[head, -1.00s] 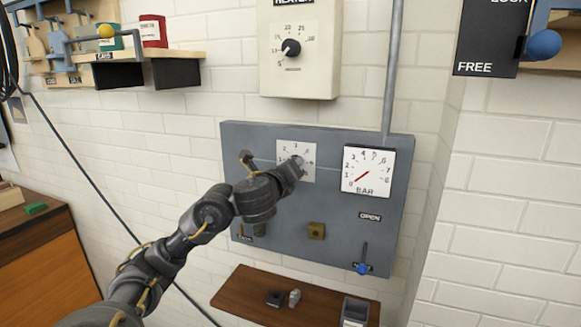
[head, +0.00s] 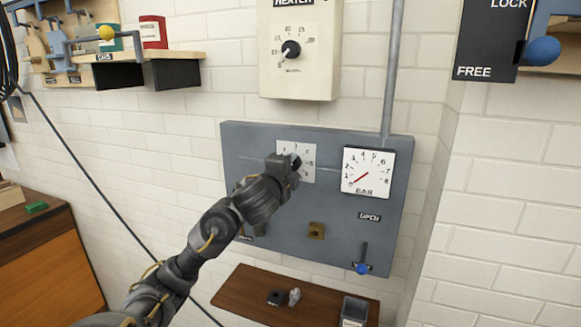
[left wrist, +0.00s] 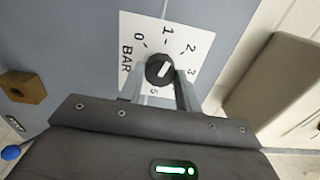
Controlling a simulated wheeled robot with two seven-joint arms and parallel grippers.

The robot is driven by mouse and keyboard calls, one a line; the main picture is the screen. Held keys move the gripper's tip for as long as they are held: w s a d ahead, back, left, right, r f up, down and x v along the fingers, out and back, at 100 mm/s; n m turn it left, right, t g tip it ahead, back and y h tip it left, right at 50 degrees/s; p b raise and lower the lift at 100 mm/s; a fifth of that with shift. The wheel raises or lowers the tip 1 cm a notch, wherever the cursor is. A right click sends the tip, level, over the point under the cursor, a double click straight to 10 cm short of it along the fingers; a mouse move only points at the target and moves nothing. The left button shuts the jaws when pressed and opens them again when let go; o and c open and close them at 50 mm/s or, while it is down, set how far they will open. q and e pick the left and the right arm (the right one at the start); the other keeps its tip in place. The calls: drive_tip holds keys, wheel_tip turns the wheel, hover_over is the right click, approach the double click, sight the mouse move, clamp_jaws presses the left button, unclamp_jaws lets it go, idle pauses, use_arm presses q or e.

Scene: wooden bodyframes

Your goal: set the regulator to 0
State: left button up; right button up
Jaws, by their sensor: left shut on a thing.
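The regulator is a black knob with a white pointer bar (left wrist: 160,70) on a white dial plate (head: 309,174), fixed on the grey wall panel. In the left wrist view the dial plate (left wrist: 207,30) carries numbers from 0 upwards and the word BAR. The pointer bar lies slanted; which number it marks is not clear. My left gripper (left wrist: 161,77) has its fingers on either side of the knob and is shut on it. In the head view my left gripper (head: 294,161) covers much of the dial. My right gripper is not in view.
A pressure gauge (head: 368,172) beside the dial has its red needle at the low end. Below are a brass-coloured block (head: 316,231) and a blue-tipped lever (head: 363,262). A heater box (head: 300,60) hangs above and a brown shelf (head: 245,285) below.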

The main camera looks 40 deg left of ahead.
use_arm(q)
drive_tip(key=n, duration=0.3)
drive_tip(key=n+p, duration=0.1)
drive_tip(key=n, duration=0.2)
drive_tip(key=shift+d+f, duration=0.15)
drive_tip(key=shift+f, duration=0.05)
drive_tip(key=n+p, duration=0.2)
drive_tip(key=n, duration=0.4)
idle(0.3)
drive_tip(key=o, duration=0.7)
drive_tip(key=shift+o, duration=1.3)
drive_tip(key=shift+r, duration=0.15)
